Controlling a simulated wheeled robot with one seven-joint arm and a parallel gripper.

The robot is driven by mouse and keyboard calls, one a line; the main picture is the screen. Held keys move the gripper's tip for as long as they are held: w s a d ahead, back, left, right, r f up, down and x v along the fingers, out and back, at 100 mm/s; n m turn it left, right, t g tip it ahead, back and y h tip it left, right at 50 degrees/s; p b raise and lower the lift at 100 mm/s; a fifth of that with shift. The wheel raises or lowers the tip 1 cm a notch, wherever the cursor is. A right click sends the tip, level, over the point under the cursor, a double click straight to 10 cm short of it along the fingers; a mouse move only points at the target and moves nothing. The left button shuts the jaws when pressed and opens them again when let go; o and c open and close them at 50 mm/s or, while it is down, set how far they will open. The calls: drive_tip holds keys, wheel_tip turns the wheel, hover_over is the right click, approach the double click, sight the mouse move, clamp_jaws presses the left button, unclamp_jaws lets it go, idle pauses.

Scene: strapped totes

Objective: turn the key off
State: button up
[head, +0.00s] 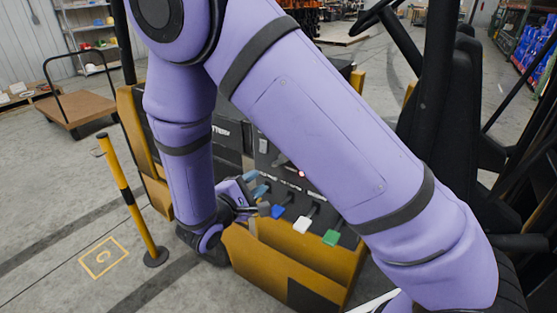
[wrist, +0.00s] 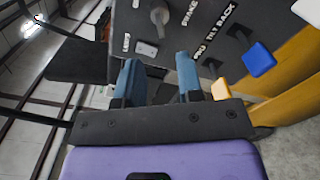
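The dark control panel of a yellow and black vehicle is in front of me. In the wrist view a grey knob-like piece (wrist: 159,14) stands out from the panel near the top edge; it may be the key, but I cannot read its position. A small pale switch (wrist: 147,48) sits below it. My gripper (wrist: 157,72) has two blue fingers, apart, with nothing between them, pointing at the panel below the grey piece. In the head view my gripper (head: 259,185) is at the panel's left side, partly hidden by my arm.
Levers with blue (head: 277,211), white (head: 302,226) and green (head: 331,237) knobs stand right of my gripper. An orange-tipped lever (wrist: 221,89) is close to the right finger. A yellow and black post (head: 131,200) and a cart (head: 90,98) stand at left.

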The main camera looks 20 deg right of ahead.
sight(274, 166)
drive_tip(key=x, duration=1)
drive_tip(key=shift+w+d+f, duration=0.2)
drive_tip(key=shift+w, duration=0.2)
clamp_jaws()
